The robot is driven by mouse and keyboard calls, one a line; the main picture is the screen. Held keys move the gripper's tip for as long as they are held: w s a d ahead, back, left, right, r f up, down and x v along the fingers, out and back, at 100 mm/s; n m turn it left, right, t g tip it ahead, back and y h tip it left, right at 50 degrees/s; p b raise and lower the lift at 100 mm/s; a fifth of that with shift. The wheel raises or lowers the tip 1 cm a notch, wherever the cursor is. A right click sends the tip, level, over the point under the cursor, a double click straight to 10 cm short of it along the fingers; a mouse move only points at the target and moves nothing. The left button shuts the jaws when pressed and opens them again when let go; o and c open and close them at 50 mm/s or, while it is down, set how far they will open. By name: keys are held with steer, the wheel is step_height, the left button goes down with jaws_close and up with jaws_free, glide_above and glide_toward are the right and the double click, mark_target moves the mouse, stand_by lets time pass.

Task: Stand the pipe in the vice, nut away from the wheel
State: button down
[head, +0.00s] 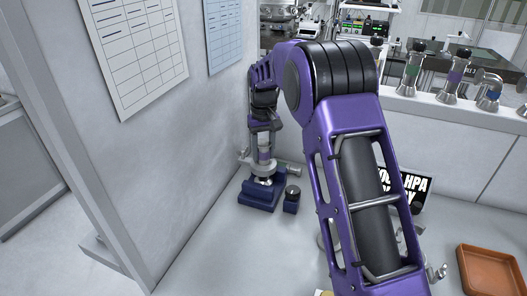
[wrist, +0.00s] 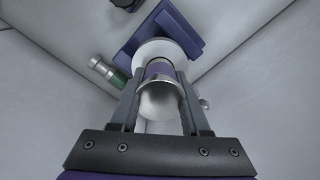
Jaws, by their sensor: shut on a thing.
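My gripper (head: 264,128) is shut on the pipe (head: 264,152), a short metal piece with a purple band. In the wrist view, the pipe (wrist: 160,98) sits between my two fingers (wrist: 159,88), with its round metal end towards the camera. The vice (head: 260,192), with a dark blue base, is directly below; its base also shows in the wrist view (wrist: 188,30). The pipe looks upright over the vice; whether it is seated is unclear. A metal knob, perhaps the wheel (head: 292,171), points right. A small metal piece, perhaps the nut (head: 243,158), points left.
A small blue block with a dark ball (head: 291,200) stands right of the vice. A grey wall (head: 190,130) is close on the left. An orange tray (head: 488,270) and a black sign (head: 415,188) are to the right. Several fittings line the back ledge (head: 460,110).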

steer(key=shift+f, duration=0.3)
steer(key=shift+f+b, duration=0.45)
steer(key=shift+f, duration=0.25)
steer(key=shift+c, duration=1.5)
jaws_free()
steer(key=shift+f, duration=0.1)
step_height(320, 180, up, 18)
steer(key=p, duration=0.2)
steer(key=shift+f, duration=0.25)
